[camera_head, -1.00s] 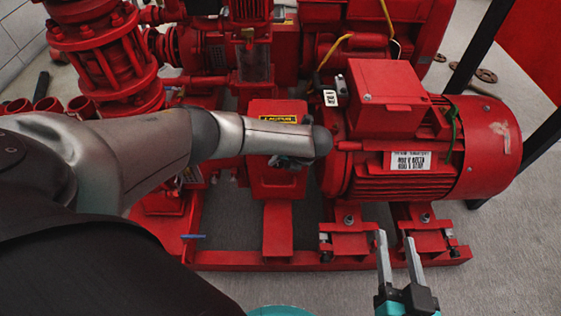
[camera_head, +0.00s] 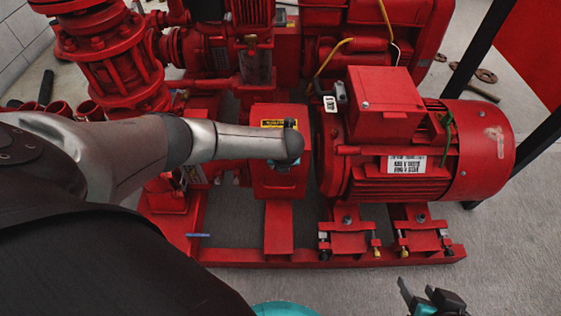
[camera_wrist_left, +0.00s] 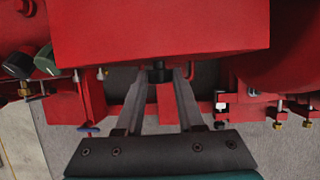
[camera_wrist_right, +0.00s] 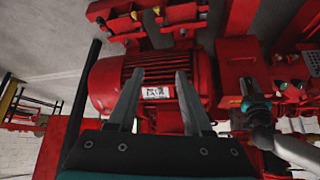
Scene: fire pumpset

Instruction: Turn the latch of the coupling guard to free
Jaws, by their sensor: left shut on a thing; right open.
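The coupling guard (camera_head: 265,180) is a red box with a yellow label, between the pump and the motor. My left arm crosses in front of it, and my left gripper is mostly hidden there in the head view. In the left wrist view the guard (camera_wrist_left: 160,30) fills the top. A dark round latch (camera_wrist_left: 158,73) shows below its edge, between the fingertips of my left gripper (camera_wrist_left: 157,76), which is shut on it. The latch's angle is unclear. My right gripper (camera_head: 430,298) is open and empty at the bottom right, and its spread fingers also show in the right wrist view (camera_wrist_right: 154,78).
The red motor (camera_head: 475,150) stands right of the guard, with a label and a green wire. The red pump (camera_head: 110,60) stands at the left. The red base frame (camera_head: 230,254) runs below. The grey floor (camera_head: 340,290) in front is clear.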

